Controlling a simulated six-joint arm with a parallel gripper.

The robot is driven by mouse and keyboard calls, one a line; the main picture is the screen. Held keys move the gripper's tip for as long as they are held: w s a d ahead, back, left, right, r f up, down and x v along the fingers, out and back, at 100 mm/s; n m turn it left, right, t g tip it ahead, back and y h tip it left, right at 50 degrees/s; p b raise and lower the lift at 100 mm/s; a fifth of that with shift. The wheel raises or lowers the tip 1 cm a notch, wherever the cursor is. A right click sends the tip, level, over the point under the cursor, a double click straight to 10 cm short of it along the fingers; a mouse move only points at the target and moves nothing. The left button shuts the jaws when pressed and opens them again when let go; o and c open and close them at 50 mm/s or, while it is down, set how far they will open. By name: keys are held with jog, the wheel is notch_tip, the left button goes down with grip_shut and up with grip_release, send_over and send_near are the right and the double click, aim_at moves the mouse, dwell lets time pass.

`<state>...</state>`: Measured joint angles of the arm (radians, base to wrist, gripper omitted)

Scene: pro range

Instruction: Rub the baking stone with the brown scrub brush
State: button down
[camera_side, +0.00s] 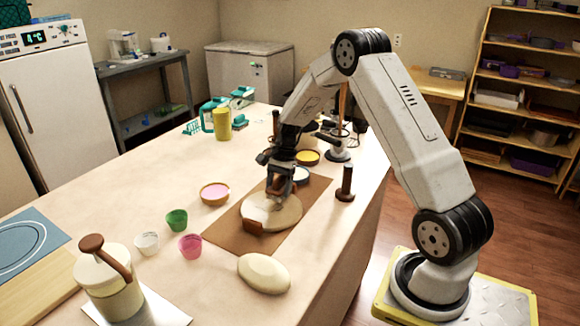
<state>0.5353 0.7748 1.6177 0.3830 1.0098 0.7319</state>
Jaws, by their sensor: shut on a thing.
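The baking stone (284,217) appears as a round, pale disc lying flat on a brown mat. My gripper (277,203) points down just over the stone, with its fingers low above the stone's upper middle. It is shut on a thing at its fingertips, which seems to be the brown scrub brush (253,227). The brush's brown block shows at the near left edge of the stone. The link between the block and my fingers is hard to make out against the pale stone. Whether the bristles touch the stone cannot be told.
The brown mat (228,240) lies under the stone. A pale oval object (264,273) sits in front, and a dark upright cylinder (346,183) stands right. A pink-filled bowl (214,194) and small green (177,219) and pink (190,246) cups stand left. The front left counter holds a canister (108,285).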

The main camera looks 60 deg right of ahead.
jog(key=shift+w+d, duration=0.1)
jog(key=shift+d, duration=0.8)
jog(key=shift+r, duration=0.15)
jog(key=shift+a, duration=0.1)
jog(key=shift+a+r, duration=0.1)
jog(key=shift+a, duration=1.6)
jog(key=shift+a, duration=0.1)
jog(key=shift+s+a+r, duration=0.1)
jog(key=shift+s+a, duration=0.1)
jog(key=shift+a, duration=1.5)
jog(key=shift+s+a+r, duration=0.1)
jog(key=shift+a, duration=1.7)
